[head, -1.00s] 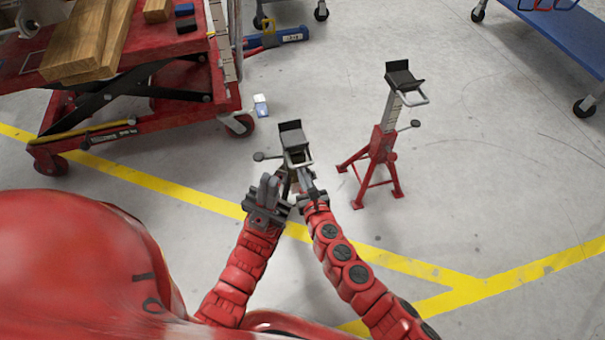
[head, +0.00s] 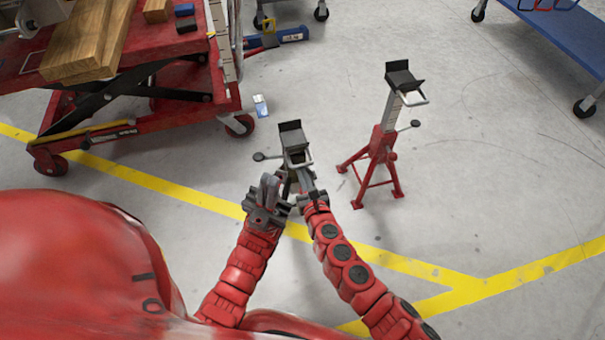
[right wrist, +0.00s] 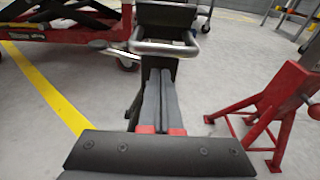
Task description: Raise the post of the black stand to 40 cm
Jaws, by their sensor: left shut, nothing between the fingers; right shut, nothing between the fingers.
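The black stand (head: 291,128) stands on the floor in front of me, with a flat saddle, a raised back plate and a pale loop handle. A dark round knob (head: 259,156) sticks out at its left. My arms and grippers hide most of its lower body. My left gripper (head: 269,184) is shut and empty just in front of the stand, at its left. My right gripper (head: 306,181) is shut and empty close under the handle. In the right wrist view its closed fingers (right wrist: 161,90) point at the post below the loop handle (right wrist: 165,48); contact cannot be told.
A red stand (head: 382,143) with a raised, marked post stands to the right. A red lift cart (head: 110,120) bearing wooden beams is at the left. A blue cart (head: 560,30) is at the upper right.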

